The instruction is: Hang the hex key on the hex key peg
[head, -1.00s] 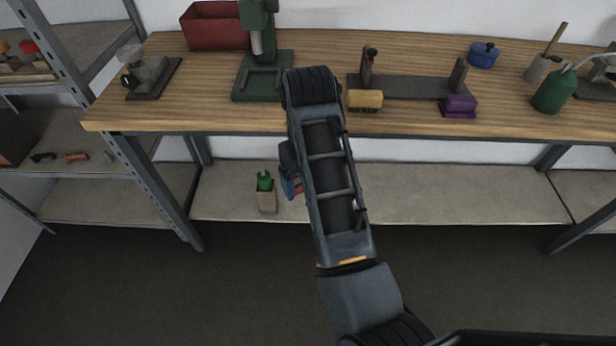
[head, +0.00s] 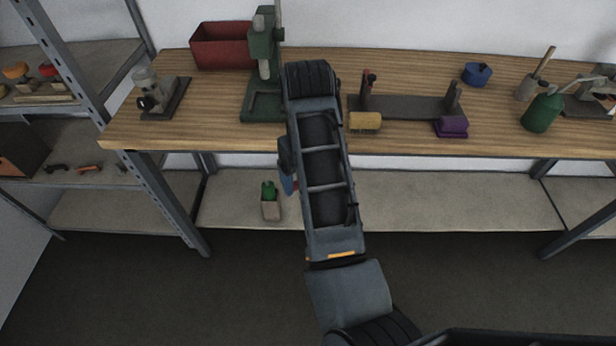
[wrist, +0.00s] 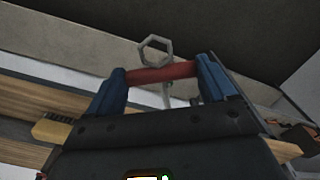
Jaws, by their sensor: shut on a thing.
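In the wrist view my gripper (wrist: 161,76) has its blue fingers shut on the red middle of the hex key (wrist: 155,48). A grey six-sided ring stands out on one side of the red part, and a thin grey shaft shows on the other. In the head view my arm hides most of the gripper; only a bit of blue and red shows beside the forearm, in front of the bench's lower shelf. I cannot make out a hex key peg in either view.
A wooden workbench (head: 420,142) spans the view, with a green press (head: 262,65), a red bin (head: 222,48), a yellow block (head: 365,121) and a purple block (head: 451,127). A green-topped container (head: 270,205) stands on the lower shelf. A rack (head: 85,135) stands left. The floor in front is clear.

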